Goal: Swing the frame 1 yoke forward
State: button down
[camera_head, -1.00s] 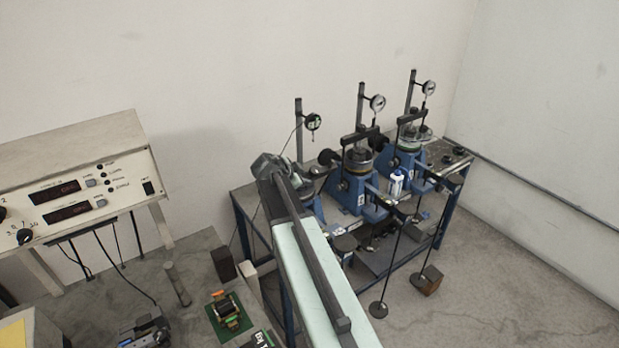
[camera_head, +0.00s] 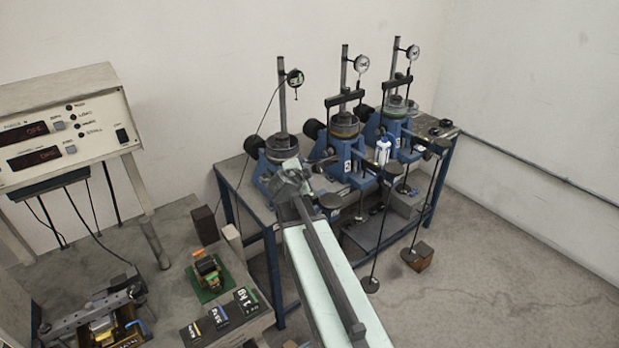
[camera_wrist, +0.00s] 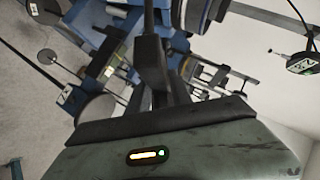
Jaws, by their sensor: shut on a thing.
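Frame 1 is the leftmost blue lever frame on the bench, with a round cell (camera_head: 281,148) and a post carrying a green-faced gauge (camera_head: 295,78). The gauge also shows in the wrist view (camera_wrist: 302,63). My gripper (camera_head: 287,183) is at the front of frame 1, below its cell, and covers part of it. In the wrist view my gripper (camera_wrist: 152,60) is shut on a dark upright bar (camera_wrist: 149,18), which appears to be part of the frame 1 yoke. The rest of the yoke is hidden or hard to make out.
Frame 2 (camera_head: 346,152) and frame 3 (camera_head: 398,130) stand to the right, each with a dark crossbar over its cell. Thin hanger rods with round feet (camera_head: 371,285) stand in front.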

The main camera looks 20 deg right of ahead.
jog(key=shift+s+f+b, duration=0.45)
jog(key=shift+f+b, duration=0.1)
jog(key=shift+f, duration=0.25)
jog(key=shift+s+f+b, duration=0.45)
jog(key=shift+f+b, duration=0.1)
jog(key=shift+f, duration=0.25)
jog(key=c, duration=1.2)
grip_release()
jog(key=shift+w, duration=0.2)
jog(key=shift+s, duration=0.1)
